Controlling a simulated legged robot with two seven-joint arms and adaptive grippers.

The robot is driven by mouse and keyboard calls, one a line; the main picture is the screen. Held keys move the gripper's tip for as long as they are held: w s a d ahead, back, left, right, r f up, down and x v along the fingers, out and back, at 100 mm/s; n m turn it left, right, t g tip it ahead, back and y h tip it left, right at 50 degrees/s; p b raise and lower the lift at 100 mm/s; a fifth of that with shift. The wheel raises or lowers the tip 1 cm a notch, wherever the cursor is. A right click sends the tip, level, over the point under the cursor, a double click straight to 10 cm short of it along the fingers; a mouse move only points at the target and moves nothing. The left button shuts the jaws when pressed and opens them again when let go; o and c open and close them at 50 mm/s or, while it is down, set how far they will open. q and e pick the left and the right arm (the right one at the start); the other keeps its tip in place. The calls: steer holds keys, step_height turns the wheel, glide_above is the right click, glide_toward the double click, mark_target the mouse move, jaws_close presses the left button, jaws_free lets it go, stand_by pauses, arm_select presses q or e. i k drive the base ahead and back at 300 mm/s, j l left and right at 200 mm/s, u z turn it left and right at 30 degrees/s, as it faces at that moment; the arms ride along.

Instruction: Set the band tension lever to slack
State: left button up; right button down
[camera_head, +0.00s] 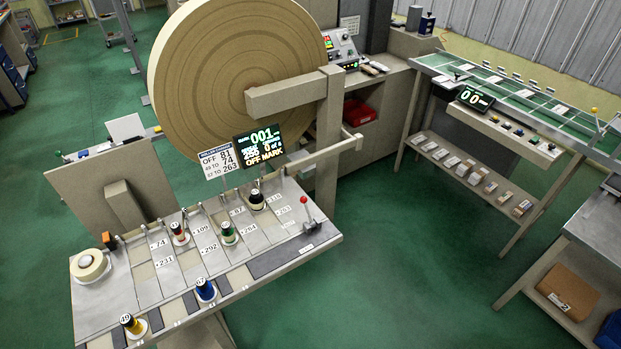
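A lever with a red ball knob (304,200) and a thin metal stem stands at the right end of the slanted work table (290,262). It looks nearly upright, and a small label plate (306,248) in front of it is too small to read. Another lever with a yellow knob (593,110) stands at the far right bench. I cannot tell from any label which lever sets the band tension. Neither of my grippers is in view.
A large tan roll (215,80) hangs on a beige post and arm behind the work table. Several numbered colored rollers, a tape roll (88,264) and a display reading "OFF MARK" (258,145) are on the table. Green floor (400,270) is clear to its right.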

mark_target(304, 200)
steer(key=i+l+u, duration=0.15)
steer(key=i+l, duration=0.2)
steer(key=i, duration=0.2)
steer(key=i+l+u, duration=0.2)
steer(key=i+l, duration=0.2)
steer(key=i, duration=0.15)
